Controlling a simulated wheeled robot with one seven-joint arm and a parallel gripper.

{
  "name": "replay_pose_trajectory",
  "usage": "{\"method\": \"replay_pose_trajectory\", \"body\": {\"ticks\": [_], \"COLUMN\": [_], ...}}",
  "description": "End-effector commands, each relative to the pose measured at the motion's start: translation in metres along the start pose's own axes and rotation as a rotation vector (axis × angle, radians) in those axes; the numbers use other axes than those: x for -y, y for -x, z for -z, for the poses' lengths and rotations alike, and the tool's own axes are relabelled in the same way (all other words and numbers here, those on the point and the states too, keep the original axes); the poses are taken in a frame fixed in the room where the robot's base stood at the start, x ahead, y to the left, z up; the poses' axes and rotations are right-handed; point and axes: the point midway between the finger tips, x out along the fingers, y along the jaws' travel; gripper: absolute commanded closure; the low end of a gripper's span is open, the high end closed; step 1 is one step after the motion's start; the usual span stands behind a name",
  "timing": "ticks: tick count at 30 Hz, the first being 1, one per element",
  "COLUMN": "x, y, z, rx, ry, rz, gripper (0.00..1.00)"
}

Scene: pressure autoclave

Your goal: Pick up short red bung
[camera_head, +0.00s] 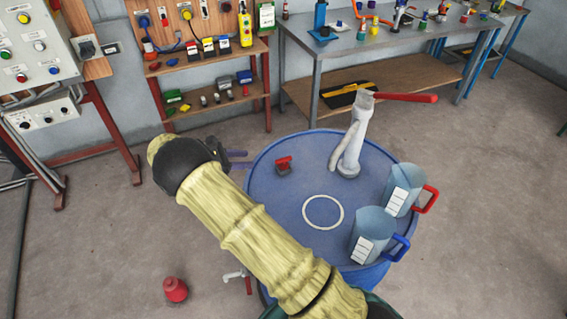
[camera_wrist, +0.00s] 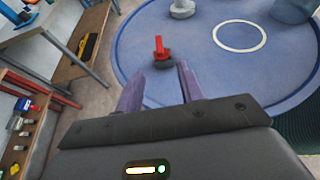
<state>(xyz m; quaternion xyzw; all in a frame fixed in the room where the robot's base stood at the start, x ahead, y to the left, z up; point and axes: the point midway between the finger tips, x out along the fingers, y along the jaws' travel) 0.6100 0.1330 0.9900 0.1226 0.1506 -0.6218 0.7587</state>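A small bung (camera_head: 284,165) with a red top and a dark grey base stands on the blue drum lid (camera_head: 265,200), near its left rim. It also shows in the wrist view as a red upright piece on a grey base (camera_wrist: 160,50), just beyond the fingertips and roughly in line with the gap between them. My gripper (camera_head: 240,160) is open and empty, with its purple fingers apart. It is left of the bung, around the drum's left rim, pointing towards it. The fingers (camera_wrist: 160,70) do not appear to touch the bung.
A white pump with a red lever (camera_head: 352,145) stands on the lid behind the bung. Two blue-grey jugs, one red-handled (camera_head: 402,195) and one blue-handled (camera_head: 370,235), stand at the right. A red object (camera_head: 176,289) lies on the floor. A workbench (camera_head: 350,45) and shelf stand behind.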

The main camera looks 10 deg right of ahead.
Motion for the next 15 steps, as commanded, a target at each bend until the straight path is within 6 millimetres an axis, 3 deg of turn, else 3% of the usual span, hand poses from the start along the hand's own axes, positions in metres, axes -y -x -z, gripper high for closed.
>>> {"method": "replay_pose_trajectory", "body": {"ticks": [15], "x": [0.001], "y": [-0.090], "z": [-0.002], "rx": [0.000], "ry": [0.000], "rz": [0.004], "gripper": [0.62]}}
